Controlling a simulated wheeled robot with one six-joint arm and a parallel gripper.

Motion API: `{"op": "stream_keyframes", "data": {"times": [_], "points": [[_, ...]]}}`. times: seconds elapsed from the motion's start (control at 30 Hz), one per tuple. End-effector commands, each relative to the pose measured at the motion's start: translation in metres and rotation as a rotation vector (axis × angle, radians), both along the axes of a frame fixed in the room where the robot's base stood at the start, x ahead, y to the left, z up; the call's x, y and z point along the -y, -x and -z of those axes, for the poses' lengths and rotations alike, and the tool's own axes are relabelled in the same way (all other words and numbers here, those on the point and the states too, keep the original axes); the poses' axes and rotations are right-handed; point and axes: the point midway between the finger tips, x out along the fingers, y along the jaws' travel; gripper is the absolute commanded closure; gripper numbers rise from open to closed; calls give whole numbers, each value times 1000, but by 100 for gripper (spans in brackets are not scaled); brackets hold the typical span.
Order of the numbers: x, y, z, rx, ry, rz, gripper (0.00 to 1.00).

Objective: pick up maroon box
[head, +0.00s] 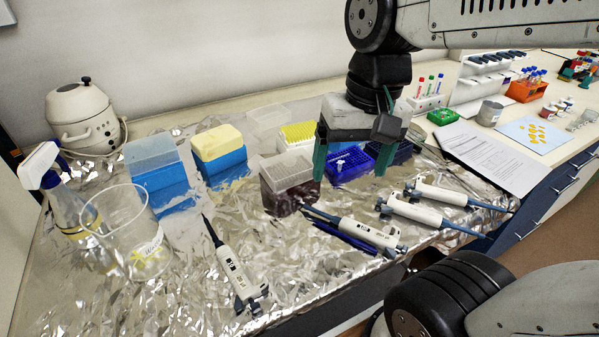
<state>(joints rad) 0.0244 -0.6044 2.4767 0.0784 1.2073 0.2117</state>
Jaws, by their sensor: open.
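The maroon box (284,202) stands on the foil-covered bench near the middle of the head view. Its lower part is dark maroon and its upper part is a pale grey, see-through rack or lid. My gripper (349,176) is open, fingers pointing down, to the right of the maroon box. Its left finger appears close to the box's right side; I cannot tell whether they touch. A dark blue tube rack (343,179) shows between the fingers, and I cannot tell how far behind them it is.
Several pipettes lie in front, one (355,230) close to the maroon box. A glass beaker (135,240) stands front left. A yellow rack (299,133) sits behind.

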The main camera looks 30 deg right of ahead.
Motion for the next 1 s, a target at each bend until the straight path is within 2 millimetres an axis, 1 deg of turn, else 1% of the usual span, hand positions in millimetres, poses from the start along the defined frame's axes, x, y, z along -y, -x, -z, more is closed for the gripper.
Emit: {"op": "stream_keyframes", "data": {"times": [0.03, 0.17, 0.2, 0.3, 0.4, 0.5, 0.6, 0.7, 0.77, 1.0], "points": [[2, -18, 1, -33, -31, 104, 15], [8, -65, 6, -110, -119, 404, 15], [11, -79, 9, -136, -144, 495, 15], [17, -115, 20, -200, -199, 714, 15], [24, -146, 32, -260, -242, 902, 15], [29, -168, 44, -311, -271, 1047, 15], [33, -183, 52, -345, -290, 1143, 15], [33, -191, 59, -362, -299, 1191, 15], [31, -192, 65, -368, -301, 1203, 15], [14, -191, 103, -370, -300, 1203, 15]]}}
